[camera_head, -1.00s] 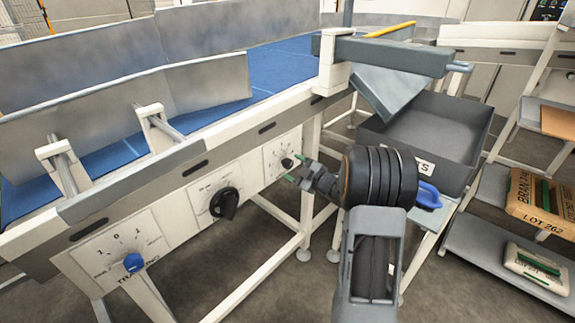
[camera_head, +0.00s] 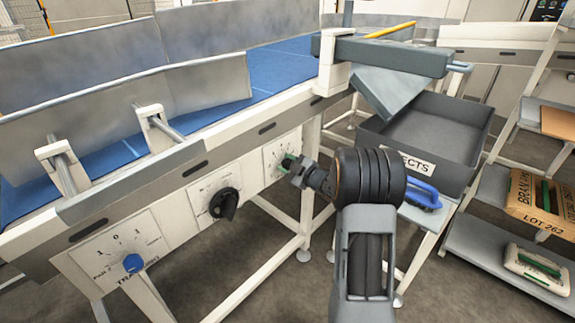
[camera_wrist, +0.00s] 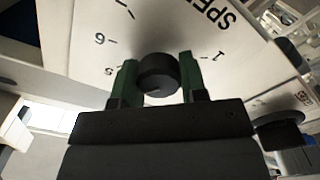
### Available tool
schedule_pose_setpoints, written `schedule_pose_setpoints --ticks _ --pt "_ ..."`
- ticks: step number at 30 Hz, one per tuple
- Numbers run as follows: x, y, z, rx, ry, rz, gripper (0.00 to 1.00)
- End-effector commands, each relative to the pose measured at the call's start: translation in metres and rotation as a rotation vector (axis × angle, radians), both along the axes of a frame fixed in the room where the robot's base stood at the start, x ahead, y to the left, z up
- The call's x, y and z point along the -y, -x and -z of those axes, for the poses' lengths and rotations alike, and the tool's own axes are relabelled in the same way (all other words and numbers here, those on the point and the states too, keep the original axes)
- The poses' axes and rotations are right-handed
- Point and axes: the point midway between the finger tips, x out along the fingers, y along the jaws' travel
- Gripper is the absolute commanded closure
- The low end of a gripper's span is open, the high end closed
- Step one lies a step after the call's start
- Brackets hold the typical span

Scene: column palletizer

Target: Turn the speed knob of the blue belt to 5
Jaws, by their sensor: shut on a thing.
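The speed dial plate (camera_head: 271,158) is on the side rail of the blue belt (camera_head: 285,62), at the right end of a row of panels. In the wrist view, the black speed knob (camera_wrist: 158,74) sits between the green fingertips of my gripper (camera_wrist: 158,80), which is shut on it. My gripper (camera_head: 288,163) hides the knob in the head view. The white dial face (camera_wrist: 100,22) shows "SPE", a 1 at the right and a 6 and a 5 at the left. A faint line on the knob is too dark to read surely.
A larger black knob (camera_head: 224,204) and a blue knob (camera_head: 133,263) are on panels to the left. A grey bin (camera_head: 432,128) with a blue-handled item (camera_head: 424,195) beside it stands right of the belt. Shelves with sacks (camera_head: 536,204) are at far right.

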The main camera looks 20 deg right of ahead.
Motion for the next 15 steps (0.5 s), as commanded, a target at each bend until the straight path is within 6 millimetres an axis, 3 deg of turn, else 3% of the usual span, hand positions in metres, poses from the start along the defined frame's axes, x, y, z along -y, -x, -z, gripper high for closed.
schedule_pose_setpoints --ticks 6,15 --pt "-0.0003 0.0002 0.0005 -0.001 -0.001 -0.001 0.84" --pt "0.0001 0.0001 -0.0002 -0.070 -0.151 -0.002 0.84"
